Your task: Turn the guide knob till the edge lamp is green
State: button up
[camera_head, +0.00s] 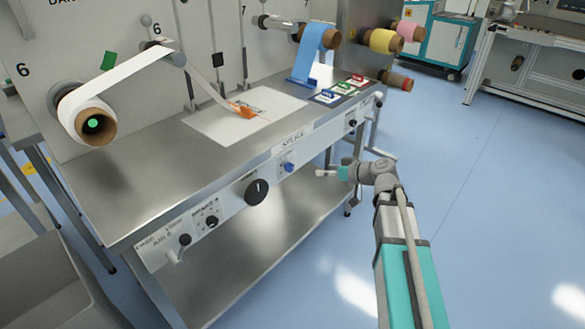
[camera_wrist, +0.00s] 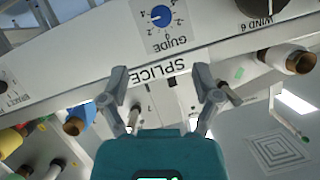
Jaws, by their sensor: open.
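The guide knob is a small blue knob (camera_head: 288,167) on the front panel of the bench, right of a large black knob. In the wrist view the blue knob (camera_wrist: 161,15) sits on a white dial plate marked GUIDE, with the lettering upside down. My gripper (camera_head: 322,173) is in front of the panel, to the right of the knob and apart from it. In the wrist view my gripper (camera_wrist: 162,84) has its two fingers spread and nothing between them; the knob lies beyond the fingertips. I cannot make out which light is the edge lamp.
The large black knob (camera_head: 257,191) is left of the guide knob. Several small switches sit along the panel. On the steel bench top (camera_head: 120,180) lie a white sheet and an orange piece (camera_head: 241,109). Rolls hang behind.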

aim_at(292, 168)
jog(key=shift+a, duration=0.15)
jog(key=b+x, duration=0.5)
jog(key=x, duration=0.8)
jog(key=shift+w+a+f, duration=0.1)
jog(key=shift+w+a, duration=0.05)
jog(key=shift+a, duration=0.15)
jog(key=c, duration=1)
jog(key=shift+d, duration=0.1)
grip_shut()
